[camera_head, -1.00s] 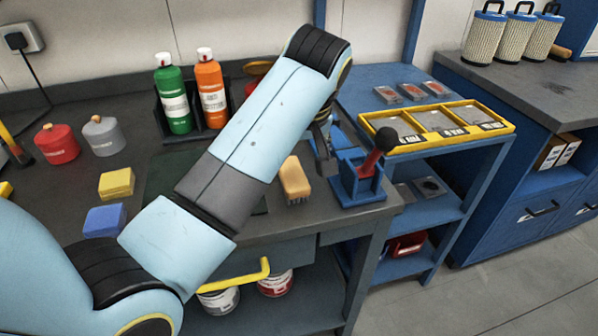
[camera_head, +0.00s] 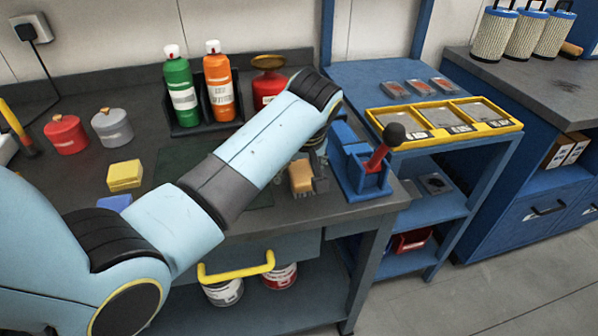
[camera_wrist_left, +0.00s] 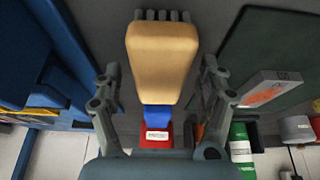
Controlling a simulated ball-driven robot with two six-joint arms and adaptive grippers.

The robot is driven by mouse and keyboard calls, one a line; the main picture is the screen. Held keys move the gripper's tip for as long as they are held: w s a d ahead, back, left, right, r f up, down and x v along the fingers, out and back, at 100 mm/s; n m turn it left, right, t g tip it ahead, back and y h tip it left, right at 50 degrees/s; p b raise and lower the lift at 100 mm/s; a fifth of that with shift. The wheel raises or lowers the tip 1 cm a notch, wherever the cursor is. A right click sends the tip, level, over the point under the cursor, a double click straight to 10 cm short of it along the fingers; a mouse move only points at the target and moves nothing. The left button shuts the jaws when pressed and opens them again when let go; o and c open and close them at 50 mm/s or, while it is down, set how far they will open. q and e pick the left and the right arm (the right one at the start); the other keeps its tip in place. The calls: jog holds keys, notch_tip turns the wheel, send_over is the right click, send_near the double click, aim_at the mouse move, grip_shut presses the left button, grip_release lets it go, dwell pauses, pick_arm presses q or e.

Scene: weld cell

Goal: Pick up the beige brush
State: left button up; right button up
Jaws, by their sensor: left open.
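The beige brush (camera_head: 301,177) lies on the dark workbench near its front right corner, partly hidden by my left gripper in the head view. My left gripper (camera_head: 309,186) is down at the brush. In the left wrist view the brush (camera_wrist_left: 162,55) lies between the two spread fingers of my left gripper (camera_wrist_left: 160,85), with visible gaps on both sides. The gripper is open and is not closed on the brush. Small dark prongs show at the brush's far end. My right gripper is in neither view.
A blue fixture (camera_head: 362,176) with a red, black-knobbed lever stands close to the right of the brush. Green (camera_head: 181,92) and orange (camera_head: 219,88) bottles stand behind my arm. A yellow block (camera_head: 125,175) lies to the left. A yellow-framed tray (camera_head: 489,113) is on the blue shelf.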

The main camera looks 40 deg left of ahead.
aim_at(299, 166)
pick_arm(q)
jog(key=shift+f, duration=0.25)
dwell(0.3)
jog(key=shift+c, duration=0.3)
jog(key=c, duration=1.3)
notch_tip(299, 166, up, 11)
jog(key=shift+f, duration=0.2)
jog(key=o, duration=0.7)
jog(key=shift+c, duration=0.2)
jog(key=c, duration=0.4)
jog(key=shift+f, duration=0.1)
